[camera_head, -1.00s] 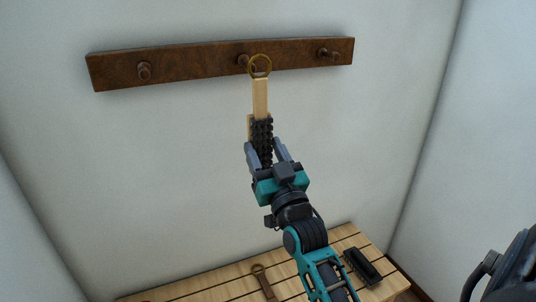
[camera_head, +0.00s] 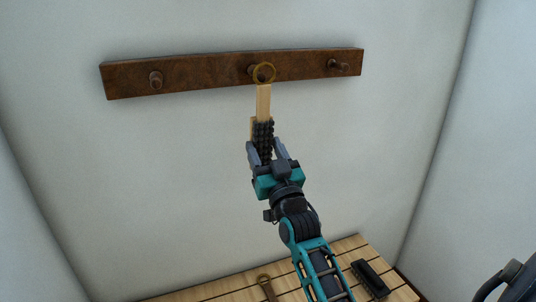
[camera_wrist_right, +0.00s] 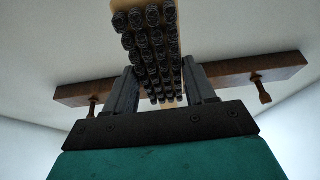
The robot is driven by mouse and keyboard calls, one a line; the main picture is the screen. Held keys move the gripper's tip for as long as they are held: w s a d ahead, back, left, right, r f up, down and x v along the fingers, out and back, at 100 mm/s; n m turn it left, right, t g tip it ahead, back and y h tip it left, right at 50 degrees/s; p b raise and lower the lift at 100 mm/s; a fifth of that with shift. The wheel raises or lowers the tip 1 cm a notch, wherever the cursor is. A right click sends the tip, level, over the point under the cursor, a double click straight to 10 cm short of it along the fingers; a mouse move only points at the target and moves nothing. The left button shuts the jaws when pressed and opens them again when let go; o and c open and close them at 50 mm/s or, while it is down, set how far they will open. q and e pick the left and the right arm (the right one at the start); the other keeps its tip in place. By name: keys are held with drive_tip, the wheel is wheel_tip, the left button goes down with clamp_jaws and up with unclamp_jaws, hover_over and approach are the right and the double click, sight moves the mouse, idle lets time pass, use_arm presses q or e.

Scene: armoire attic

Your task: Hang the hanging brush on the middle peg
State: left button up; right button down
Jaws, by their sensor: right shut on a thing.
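The hanging brush (camera_head: 263,104) has a pale wooden handle, dark bristles and a brass ring (camera_head: 264,73) at its top. My right gripper (camera_head: 266,152) is shut on the brush around its bristle part and holds it upright, ring up. The bristles (camera_wrist_right: 152,50) fill the space between the fingers in the right wrist view. In the head view the ring overlaps the middle peg (camera_head: 253,70) on the brown wall rail (camera_head: 205,74). I cannot tell whether the ring is around the peg or in front of it. My left gripper is not in view.
The left peg (camera_head: 156,80) and right peg (camera_head: 338,65) are bare. Below is a slatted wooden bench (camera_head: 232,284) with a dark brush (camera_head: 370,278) and a brown strap-like item with a ring (camera_head: 267,287). White walls stand close on both sides.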

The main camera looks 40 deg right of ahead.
drive_tip(key=shift+w+d+f, duration=0.15)
drive_tip(key=shift+w+f, duration=0.05)
drive_tip(key=shift+w, duration=0.4)
drive_tip(key=shift+w+d+f, duration=0.1)
drive_tip(key=shift+w+f, duration=0.05)
drive_tip(key=shift+w, duration=0.45)
drive_tip(key=shift+f, duration=0.1)
drive_tip(key=shift+c, duration=1.5)
unclamp_jaws()
drive_tip(key=v, duration=1.3)
drive_tip(key=shift+a+p, duration=0.1)
drive_tip(key=shift+p, duration=0.2)
